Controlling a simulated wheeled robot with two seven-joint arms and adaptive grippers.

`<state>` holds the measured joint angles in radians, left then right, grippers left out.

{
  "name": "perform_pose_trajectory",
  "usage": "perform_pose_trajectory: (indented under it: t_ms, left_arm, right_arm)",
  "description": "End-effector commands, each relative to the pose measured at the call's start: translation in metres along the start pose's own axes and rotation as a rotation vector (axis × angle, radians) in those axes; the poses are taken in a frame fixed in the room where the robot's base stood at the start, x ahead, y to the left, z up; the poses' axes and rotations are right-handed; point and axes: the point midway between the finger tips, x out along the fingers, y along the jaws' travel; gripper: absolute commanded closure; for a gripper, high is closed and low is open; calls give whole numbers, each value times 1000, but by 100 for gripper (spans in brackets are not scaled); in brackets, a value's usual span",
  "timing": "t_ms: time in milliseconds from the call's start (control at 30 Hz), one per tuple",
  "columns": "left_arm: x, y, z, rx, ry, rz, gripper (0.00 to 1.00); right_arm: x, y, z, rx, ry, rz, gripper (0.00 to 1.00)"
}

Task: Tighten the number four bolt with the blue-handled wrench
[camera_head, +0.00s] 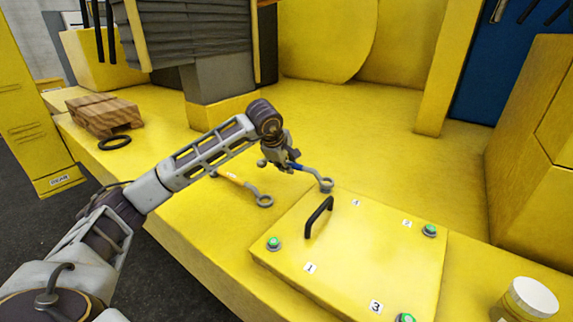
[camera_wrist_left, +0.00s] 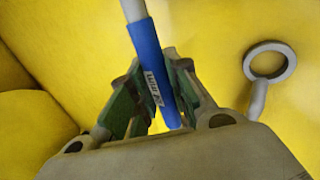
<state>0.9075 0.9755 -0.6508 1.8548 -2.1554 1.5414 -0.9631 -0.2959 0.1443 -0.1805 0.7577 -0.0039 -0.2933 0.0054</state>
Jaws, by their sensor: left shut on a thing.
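My left gripper (camera_head: 284,162) is shut on the blue handle of the blue-handled wrench (camera_head: 312,172). The blue handle (camera_wrist_left: 155,72) also shows between the fingers in the left wrist view. The wrench's ring end points right and is at the back left corner of the yellow cover plate (camera_head: 385,250), close to the number four label (camera_head: 356,203). The number four bolt is not clearly visible, and I cannot tell whether the ring is around it or above it. My right gripper is not in view.
A second wrench (camera_head: 264,200) lies on the yellow surface left of the plate. The plate has a black handle (camera_head: 319,217) and green-marked bolts at other corners, one at front left (camera_head: 274,243). A white-lidded jar (camera_head: 528,298) stands at right. Wooden blocks (camera_head: 104,115) lie at far left.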

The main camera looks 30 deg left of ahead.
Motion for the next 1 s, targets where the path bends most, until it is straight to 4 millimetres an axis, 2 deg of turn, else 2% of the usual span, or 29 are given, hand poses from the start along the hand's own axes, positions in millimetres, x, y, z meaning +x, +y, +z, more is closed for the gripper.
perform_pose_trajectory:
  t_ms: [1000]
  left_arm:
    - [15,-9,0,0,0,2,100]
  right_arm:
    - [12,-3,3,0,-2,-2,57]
